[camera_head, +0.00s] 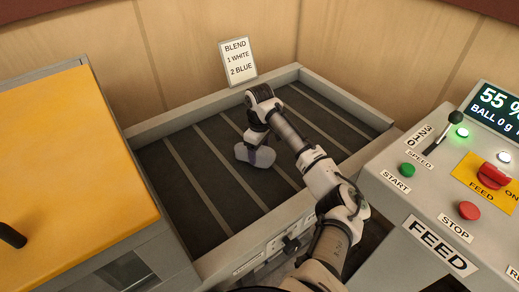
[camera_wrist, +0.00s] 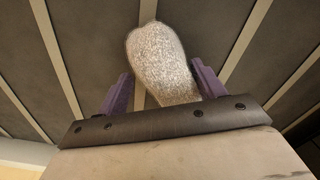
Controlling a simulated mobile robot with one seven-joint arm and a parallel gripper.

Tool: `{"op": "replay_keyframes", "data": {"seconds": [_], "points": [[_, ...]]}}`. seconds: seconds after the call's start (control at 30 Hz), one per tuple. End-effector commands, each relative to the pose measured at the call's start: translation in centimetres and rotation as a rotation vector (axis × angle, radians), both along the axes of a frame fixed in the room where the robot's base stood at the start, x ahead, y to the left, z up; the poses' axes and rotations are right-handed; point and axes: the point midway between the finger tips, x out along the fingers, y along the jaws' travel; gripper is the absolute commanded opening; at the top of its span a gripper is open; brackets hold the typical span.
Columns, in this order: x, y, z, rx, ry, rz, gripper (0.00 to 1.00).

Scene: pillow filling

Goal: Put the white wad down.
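The white wad (camera_head: 255,155) is a pale, fuzzy, rounded lump over the dark slatted bed, near its middle. In the wrist view the wad (camera_wrist: 165,62) sits between the two purple fingers, slightly tilted, and fills the space at their tips. My gripper (camera_head: 262,156) points down over the bed and is shut on the wad; it also shows in the wrist view (camera_wrist: 163,68). I cannot tell whether the wad's underside touches the bed (camera_head: 188,190).
A grey rim (camera_head: 185,118) surrounds the bed, which is otherwise empty. A yellow-topped cabinet (camera_head: 75,150) stands left. A control panel (camera_head: 425,180) with buttons, a lever and a screen reading 55 % stands right. A BLEND sign (camera_head: 238,63) stands behind, against the wooden wall.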

Motion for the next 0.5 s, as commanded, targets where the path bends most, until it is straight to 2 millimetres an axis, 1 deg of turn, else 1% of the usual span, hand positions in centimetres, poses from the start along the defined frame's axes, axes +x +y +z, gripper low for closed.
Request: {"op": "replay_keyframes", "data": {"seconds": [0.13, 0.27, 0.5], "points": [[0.1, -0.1, 0.9, -0.002, -0.003, -0.001, 0.68], [0.1, 0.0, 2.6, 0.0, -0.005, 0.0, 0.68], [0.1, 0.1, 8.1, 0.0, -0.004, 0.001, 0.68]]}}
